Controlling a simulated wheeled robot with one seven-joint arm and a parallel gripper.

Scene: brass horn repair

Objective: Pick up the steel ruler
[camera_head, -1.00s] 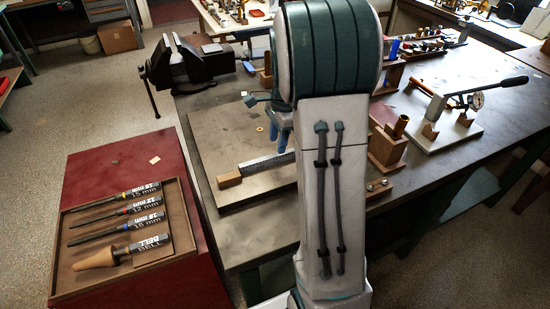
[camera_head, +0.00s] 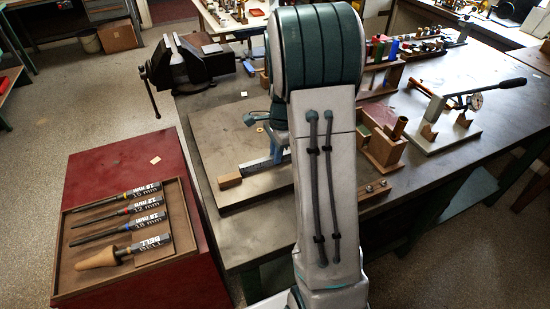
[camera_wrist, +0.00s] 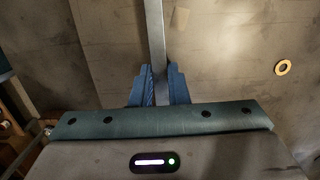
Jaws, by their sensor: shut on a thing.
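The steel ruler (camera_head: 253,164) is a thin grey strip on the board on the bench, its near-left end by a small wooden block (camera_head: 230,181). In the wrist view the ruler (camera_wrist: 154,35) runs up from between the blue fingers of my gripper (camera_wrist: 157,78). My gripper is shut on it, one finger on each side. In the head view my gripper (camera_head: 276,153) is low at the ruler, partly hidden by my arm. My arm also hides the ruler's right part. I cannot tell whether the ruler touches the board.
The flat board (camera_head: 208,140) is mostly bare around the ruler, with a brass ring (camera_wrist: 282,67) on it. A vise (camera_head: 190,62) stands at the bench's back left. A wooden holder (camera_head: 383,147) stands right of my arm. A red cabinet (camera_head: 115,165) with a tool tray is at left.

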